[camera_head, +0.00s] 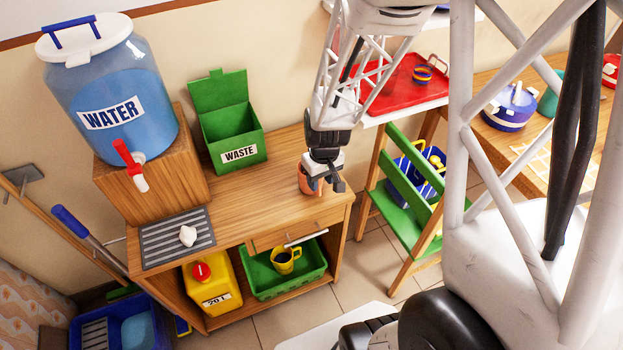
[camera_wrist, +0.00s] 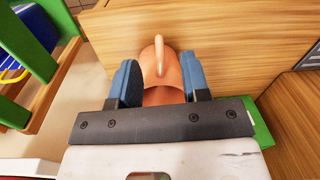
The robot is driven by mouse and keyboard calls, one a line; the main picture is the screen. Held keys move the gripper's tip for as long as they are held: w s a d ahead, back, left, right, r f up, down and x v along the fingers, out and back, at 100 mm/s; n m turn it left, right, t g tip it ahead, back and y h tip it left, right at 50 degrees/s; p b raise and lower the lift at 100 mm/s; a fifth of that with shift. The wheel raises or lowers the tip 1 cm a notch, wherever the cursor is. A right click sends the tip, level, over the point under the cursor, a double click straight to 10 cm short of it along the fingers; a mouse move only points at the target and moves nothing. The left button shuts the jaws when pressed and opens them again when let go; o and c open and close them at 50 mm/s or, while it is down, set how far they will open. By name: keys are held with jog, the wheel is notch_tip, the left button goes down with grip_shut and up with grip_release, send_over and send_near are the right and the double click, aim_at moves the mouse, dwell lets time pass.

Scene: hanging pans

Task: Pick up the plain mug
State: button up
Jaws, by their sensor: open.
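The plain orange-brown mug (camera_head: 303,184) stands on the wooden cabinet top, near its right end, partly hidden behind my gripper (camera_head: 324,183). In the wrist view the mug (camera_wrist: 159,70) shows between the two blue fingers of my gripper (camera_wrist: 161,84), its handle pointing up in the picture. The jaws are open, with one finger on each side of the mug. I cannot tell whether either finger touches it. The lower part of the mug is hidden behind the gripper's dark bar.
A yellow mug (camera_head: 285,257) sits in a green tray (camera_head: 268,287) below the drawer. A green waste bin (camera_head: 232,128) and a water dispenser (camera_head: 115,90) stand to the left. A green-sided rack (camera_head: 408,205) stands close on the right. The cabinet top (camera_head: 262,192) left of the mug is clear.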

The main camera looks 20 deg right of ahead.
aim_at(320, 188)
dwell(0.3)
jog(key=shift+a+f, duration=0.1)
jog(key=shift+f, duration=2.5)
grip_shut()
